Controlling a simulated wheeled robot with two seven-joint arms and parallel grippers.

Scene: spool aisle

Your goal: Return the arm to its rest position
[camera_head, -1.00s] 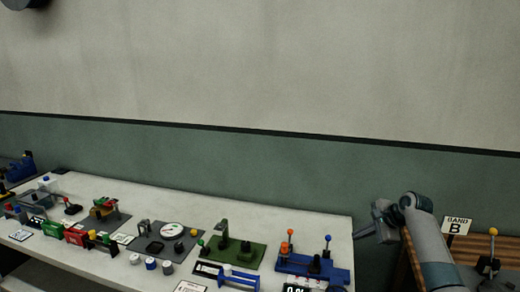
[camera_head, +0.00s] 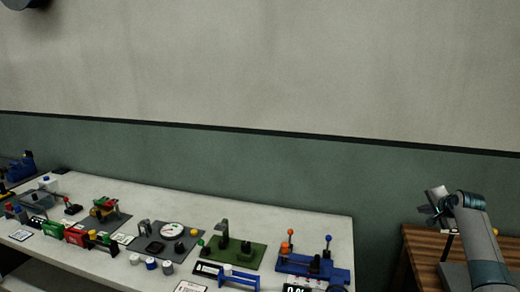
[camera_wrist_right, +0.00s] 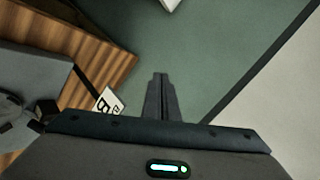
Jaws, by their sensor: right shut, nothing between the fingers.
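My right arm comes in from the lower right in the head view. Its gripper (camera_head: 432,208) is raised over the wooden table at the right, in front of the green wall band. In the right wrist view the two fingers (camera_wrist_right: 160,90) are together with nothing between them. My left gripper is in neither view.
A white table (camera_head: 300,222) with several small fixtures fills the lower left. The wall behind is bare.

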